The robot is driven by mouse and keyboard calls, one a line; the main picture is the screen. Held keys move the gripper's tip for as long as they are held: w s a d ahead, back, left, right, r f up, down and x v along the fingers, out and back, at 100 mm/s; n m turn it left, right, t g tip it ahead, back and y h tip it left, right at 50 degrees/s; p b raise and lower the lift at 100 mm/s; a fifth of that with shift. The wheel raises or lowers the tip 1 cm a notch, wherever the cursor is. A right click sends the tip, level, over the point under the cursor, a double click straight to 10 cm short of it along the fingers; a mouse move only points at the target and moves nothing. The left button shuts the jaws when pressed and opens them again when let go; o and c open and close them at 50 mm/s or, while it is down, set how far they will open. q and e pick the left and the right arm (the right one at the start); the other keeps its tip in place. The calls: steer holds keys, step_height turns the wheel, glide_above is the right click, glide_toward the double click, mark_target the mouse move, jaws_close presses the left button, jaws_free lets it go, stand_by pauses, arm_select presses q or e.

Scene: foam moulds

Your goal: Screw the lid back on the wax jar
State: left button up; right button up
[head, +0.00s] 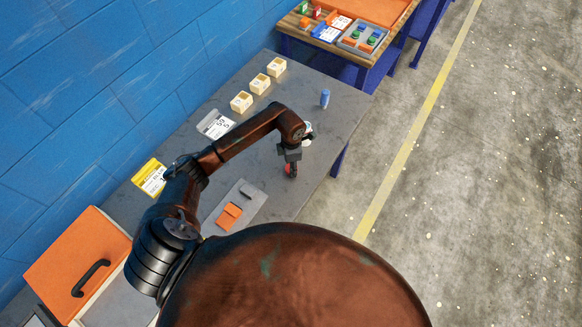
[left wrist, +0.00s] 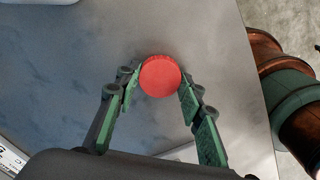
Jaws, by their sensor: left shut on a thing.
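A round red lid (left wrist: 160,76) sits between the two green-padded fingers of my left gripper (left wrist: 160,84) in the left wrist view. The gripper is shut on it, with a finger on each side. In the head view my left gripper (head: 291,170) points down over the right part of the grey table, and a bit of the red lid (head: 287,169) shows beside the fingers. I cannot tell whether a jar is under the lid. A small pale round thing (head: 308,139) is partly hidden behind the wrist; I cannot tell if it is the wax jar. My right gripper is not in view.
On the grey table (head: 335,125) stand a blue bottle (head: 325,98), several cream foam blocks (head: 241,102), a white card (head: 216,124), a yellow card (head: 150,178) and a grey mat with orange pieces (head: 229,216). An orange case (head: 78,265) is at lower left.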

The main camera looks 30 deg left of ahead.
arm_select(q)
step_height(320, 180, up, 3)
steer(key=shift+w+a+f, duration=0.1)
steer(key=shift+f, duration=0.05)
steer(key=s+d+r, duration=0.3)
steer(key=s+r, duration=0.2)
steer(key=s, duration=0.1)
steer(key=s+d+r+b, duration=0.1)
steer(key=s+d+r, duration=0.2)
steer(key=s, duration=0.4)
steer(key=shift+r, duration=0.85)
steer(key=w+a+r+m, duration=0.1)
steer(key=r+m, duration=0.2)
steer(key=m, duration=0.9)
steer(key=w+r+m, duration=0.2)
steer(key=r+m, duration=0.2)
steer(key=m, duration=0.9)
steer(key=shift+w+a+r, duration=0.2)
steer(key=shift+a+r, duration=0.05)
steer(key=shift+a, duration=0.15)
